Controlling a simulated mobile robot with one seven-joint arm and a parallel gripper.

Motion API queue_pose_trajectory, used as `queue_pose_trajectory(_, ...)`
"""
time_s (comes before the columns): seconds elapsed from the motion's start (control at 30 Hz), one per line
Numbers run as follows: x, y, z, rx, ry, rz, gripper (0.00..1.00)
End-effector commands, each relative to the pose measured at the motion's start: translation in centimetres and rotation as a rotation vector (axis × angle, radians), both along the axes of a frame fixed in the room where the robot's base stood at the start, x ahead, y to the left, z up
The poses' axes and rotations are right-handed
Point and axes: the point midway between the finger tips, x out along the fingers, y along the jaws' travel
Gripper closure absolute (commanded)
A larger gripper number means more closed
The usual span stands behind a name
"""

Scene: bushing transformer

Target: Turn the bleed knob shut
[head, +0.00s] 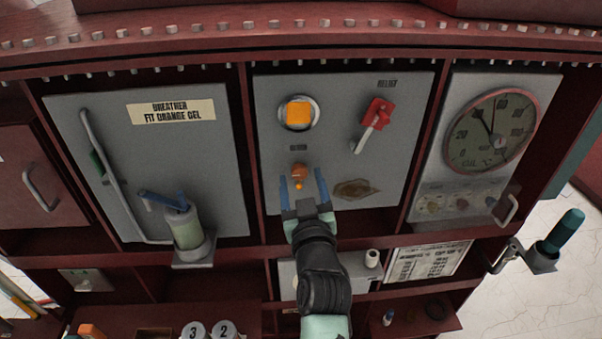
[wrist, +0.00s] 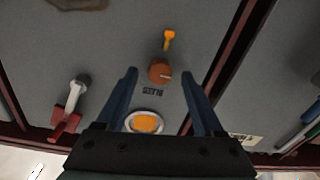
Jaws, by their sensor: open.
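The bleed knob (head: 299,171) is a round orange-brown knob on the grey middle panel (head: 340,110), under a small label. In the wrist view the knob (wrist: 160,71) shows a pale mark on its right side, and the label beside it reads upside down. A small orange spout (wrist: 168,39) sits just below the knob on the panel. My gripper (head: 302,181) is open, its two blue fingers pointing at the panel. In the wrist view the knob appears between the fingertips (wrist: 159,74), touching neither; how far it lies beyond them I cannot tell.
A round orange window (head: 299,112) sits above the knob. A red-based relief lever (head: 376,113) is to the upper right. A brown stain (head: 355,189) marks the panel. The breather jar (head: 186,230) stands left, a dial gauge (head: 490,131) right.

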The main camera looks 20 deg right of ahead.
Motion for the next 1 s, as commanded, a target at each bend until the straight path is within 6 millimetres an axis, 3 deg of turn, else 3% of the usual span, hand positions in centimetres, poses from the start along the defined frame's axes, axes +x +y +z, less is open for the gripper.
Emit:
queue_pose_trajectory(0.2,1.14,-0.32,0.05,0.001,0.0,-0.001,0.31)
queue_pose_trajectory(0.5,1.22,-0.35,0.0,0.001,0.0,-0.001,0.32)
queue_pose_trajectory(0.87,1.2,-0.33,-0.01,0.001,0.0,0.0,0.97)
queue_pose_trajectory(1.0,1.19,-0.33,-0.01,0.001,0.0,0.0,1.0)
